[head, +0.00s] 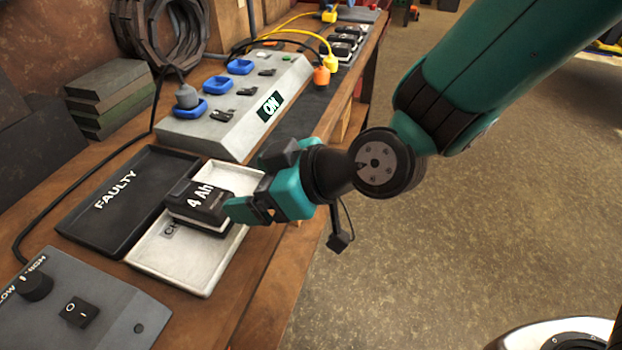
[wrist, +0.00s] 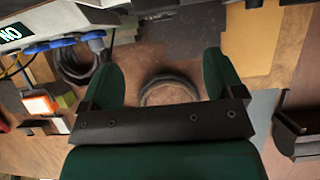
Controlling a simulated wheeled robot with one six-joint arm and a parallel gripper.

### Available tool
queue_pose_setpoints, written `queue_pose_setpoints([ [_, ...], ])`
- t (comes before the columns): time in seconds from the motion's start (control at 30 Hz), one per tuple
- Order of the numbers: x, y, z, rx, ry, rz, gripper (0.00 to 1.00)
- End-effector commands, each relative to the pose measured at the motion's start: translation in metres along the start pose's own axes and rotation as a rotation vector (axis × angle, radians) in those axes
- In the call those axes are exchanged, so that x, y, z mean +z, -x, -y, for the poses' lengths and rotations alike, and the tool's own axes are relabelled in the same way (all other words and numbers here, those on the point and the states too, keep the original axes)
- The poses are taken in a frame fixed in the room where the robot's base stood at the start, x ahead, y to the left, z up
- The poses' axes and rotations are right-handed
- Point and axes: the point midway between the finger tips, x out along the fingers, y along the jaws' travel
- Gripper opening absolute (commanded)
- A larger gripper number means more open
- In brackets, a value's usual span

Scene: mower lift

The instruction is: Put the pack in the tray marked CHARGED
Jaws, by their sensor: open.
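The pack (head: 200,203), a dark and white block marked "4 Ah", is at the white tray (head: 190,278), over its left side. The tray's label is mostly covered; only "CH" shows. I cannot tell whether the pack lies flat on the tray floor or touches its left rim. My gripper (head: 236,210) is just right of the pack in the head view, its fingers overlapping the pack's right end in the picture. In the wrist view my gripper (wrist: 165,70) has its fingers spread with nothing between them, and the pack does not show.
A black tray marked "FAULTY" (head: 95,220) adjoins on the left. A grey charger strip (head: 235,105) with blue sockets and an "ON" sign stands behind. A grey control box (head: 75,300) sits at front left. Floor (head: 430,250) is open at right.

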Motion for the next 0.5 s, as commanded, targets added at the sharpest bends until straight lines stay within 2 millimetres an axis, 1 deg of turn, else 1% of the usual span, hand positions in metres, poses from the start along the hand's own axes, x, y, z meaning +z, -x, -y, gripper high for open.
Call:
queue_pose_setpoints([
  [0.17,0.0,0.002,0.0,-0.002,-0.003,0.004,0.87],
  [0.27,-0.002,0.014,-0.002,-0.016,-0.033,0.04,0.87],
  [0.37,-0.003,0.043,-0.005,-0.039,-0.104,0.133,0.87],
  [0.47,0.004,0.085,-0.005,-0.047,-0.213,0.276,0.87],
  [0.5,0.009,0.104,-0.005,-0.041,-0.262,0.34,0.87],
])
